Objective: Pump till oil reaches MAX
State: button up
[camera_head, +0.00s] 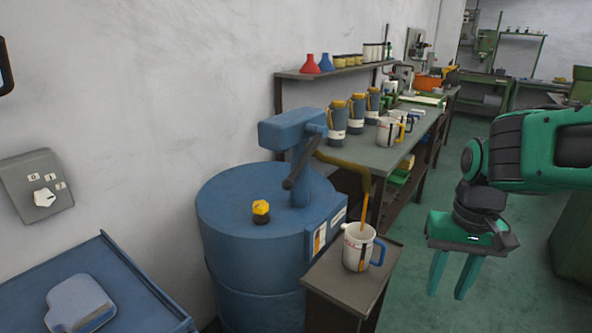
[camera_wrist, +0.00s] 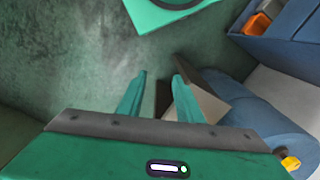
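A blue oil drum (camera_head: 245,215) stands by the wall with a blue pump (camera_head: 290,130) on top. The pump's dark crank lever (camera_head: 301,163) slants down toward the lower left. Its brown spout (camera_head: 345,163) bends down over a white jug (camera_head: 357,247) with a blue handle, on a small stand (camera_head: 345,285). Orange-brown oil shows between the spout end and the jug. The oil level and MAX mark are too small to read. My gripper (camera_head: 456,275) hangs open and empty to the right of the jug, fingers pointing down. Its fingers also show apart in the wrist view (camera_wrist: 160,95).
A yellow cap (camera_head: 261,208) sits on the drum lid. A bench (camera_head: 385,155) behind holds several cans and jugs under a shelf (camera_head: 335,71). A blue cabinet (camera_head: 100,290) stands at the lower left. Green floor (camera_head: 410,295) is clear around my gripper.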

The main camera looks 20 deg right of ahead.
jog(key=m+t+y, duration=0.2)
jog(key=t, duration=0.5)
send_near(300, 167)
jog(key=f, duration=0.1)
jog(key=x, duration=1)
jog(key=shift+w+a, duration=0.2)
jog(key=shift+w, duration=0.2)
